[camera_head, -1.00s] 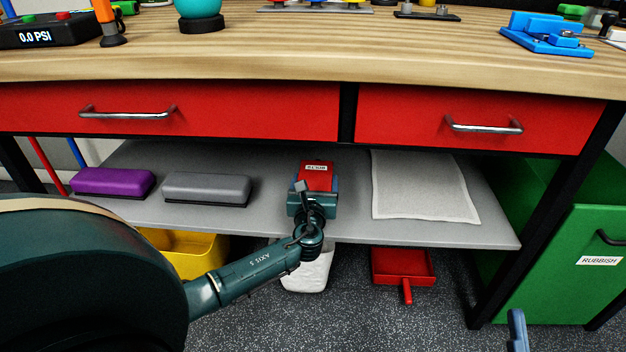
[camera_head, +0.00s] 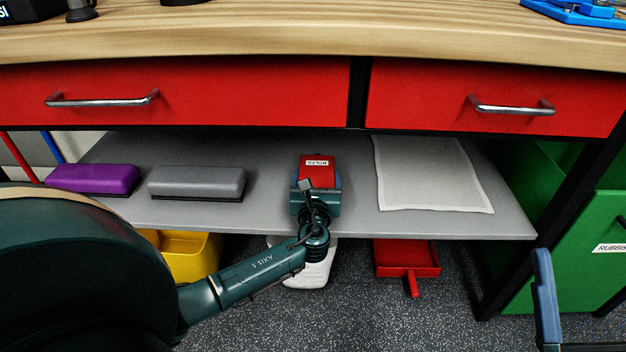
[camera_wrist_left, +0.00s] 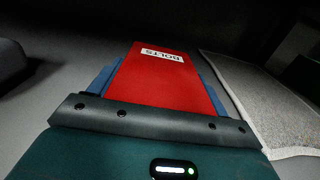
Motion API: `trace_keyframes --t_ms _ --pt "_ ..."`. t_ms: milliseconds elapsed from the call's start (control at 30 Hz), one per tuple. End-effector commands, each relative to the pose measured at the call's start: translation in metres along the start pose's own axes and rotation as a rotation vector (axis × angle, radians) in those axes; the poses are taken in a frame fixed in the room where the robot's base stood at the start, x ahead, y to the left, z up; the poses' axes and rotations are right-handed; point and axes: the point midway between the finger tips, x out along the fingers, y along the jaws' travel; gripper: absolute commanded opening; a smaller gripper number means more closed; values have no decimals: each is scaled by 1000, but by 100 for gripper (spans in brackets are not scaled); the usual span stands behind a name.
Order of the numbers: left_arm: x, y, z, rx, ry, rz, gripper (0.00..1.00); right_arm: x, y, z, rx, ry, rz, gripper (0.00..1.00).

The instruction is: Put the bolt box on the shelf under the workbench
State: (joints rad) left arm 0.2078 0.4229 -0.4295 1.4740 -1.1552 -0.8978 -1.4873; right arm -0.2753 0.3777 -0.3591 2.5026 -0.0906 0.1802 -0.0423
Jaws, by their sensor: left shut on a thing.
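The red bolt box (camera_head: 317,171), with a white "BOLTS" label, is at the middle of the grey shelf (camera_head: 268,212) under the workbench (camera_head: 300,38). My left gripper (camera_head: 318,184) is shut on the box from the front, one blue finger along each side. In the left wrist view the box (camera_wrist_left: 160,88) lies flat between the fingers, label at its far end. I cannot tell whether its underside touches the shelf. A blue part at the lower right (camera_head: 545,300) looks like my right gripper; its jaw state is hidden.
A grey eraser-like block (camera_head: 197,182) and a purple one (camera_head: 95,178) sit left of the box. A light grey cloth (camera_head: 430,175) lies to its right. Red drawers (camera_head: 200,95) hang above. Below are a yellow bin (camera_head: 190,262), red dustpan (camera_head: 407,258) and green rubbish bin (camera_head: 580,240).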

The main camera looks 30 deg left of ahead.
Motion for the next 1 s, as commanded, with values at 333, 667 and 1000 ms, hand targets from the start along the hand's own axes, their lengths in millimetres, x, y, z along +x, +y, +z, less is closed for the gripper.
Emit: trace_keyframes --t_ms 333,667,1000 --pt "0 0 -3 0 0 0 78 0 0 -1 -4 8 0 100" --pt "0 0 -2 0 0 0 99 1 0 -1 -4 8 0 100" --pt "-14 0 2 1 4 0 99 3 2 -1 23 -30 4 100"
